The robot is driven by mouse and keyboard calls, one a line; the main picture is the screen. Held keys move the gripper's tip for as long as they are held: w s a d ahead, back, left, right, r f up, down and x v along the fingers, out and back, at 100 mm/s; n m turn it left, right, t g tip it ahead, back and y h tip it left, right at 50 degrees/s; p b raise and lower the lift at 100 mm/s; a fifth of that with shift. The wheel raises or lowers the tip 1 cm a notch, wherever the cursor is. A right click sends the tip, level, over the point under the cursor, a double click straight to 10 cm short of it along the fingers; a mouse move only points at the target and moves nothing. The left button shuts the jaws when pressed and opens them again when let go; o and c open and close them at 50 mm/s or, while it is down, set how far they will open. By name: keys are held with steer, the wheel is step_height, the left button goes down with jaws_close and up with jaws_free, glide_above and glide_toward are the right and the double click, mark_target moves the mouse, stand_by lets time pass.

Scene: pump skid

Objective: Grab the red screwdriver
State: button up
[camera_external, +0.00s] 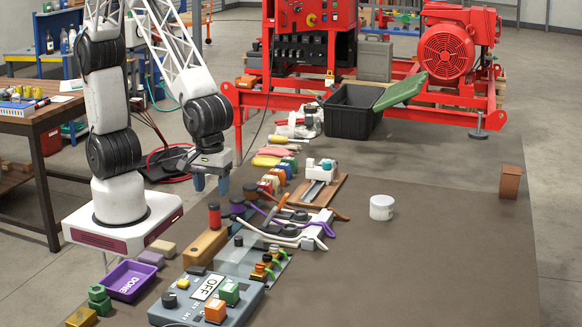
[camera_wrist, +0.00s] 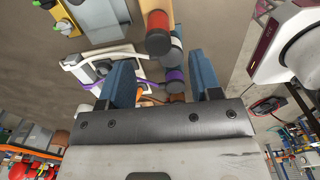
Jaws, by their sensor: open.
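I cannot clearly make out a red screwdriver in either view. A slim orange-red handle (camera_external: 277,207), possibly a tool, lies by the white board with cables; I cannot tell whether it is a screwdriver. A small orange piece also shows low between the fingers in the wrist view (camera_wrist: 148,98), partly hidden by my gripper. My gripper (camera_external: 211,185) hangs in the air left of the row of parts, fingers pointing down. In the wrist view its two blue fingers (camera_wrist: 161,65) are wide apart with nothing held between them.
A red-topped cylinder (camera_external: 214,215) stands on a wooden block near my gripper. A grey OFF control box (camera_external: 207,301) and a purple DONE tray (camera_external: 133,281) are in front. A white tub (camera_external: 381,207) stands right; the mat beyond it is mostly clear.

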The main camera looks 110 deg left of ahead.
mark_target(214, 204)
steer(key=shift+f, duration=0.15)
steer(key=shift+f, duration=1.2)
steer(key=shift+f, duration=0.1)
steer(key=shift+w+f, duration=0.15)
steer(key=shift+f, duration=2.35)
steer(key=c, duration=1)
steer(key=shift+r, duration=0.15)
steer(key=shift+c, duration=0.2)
steer(key=shift+r, duration=4.9)
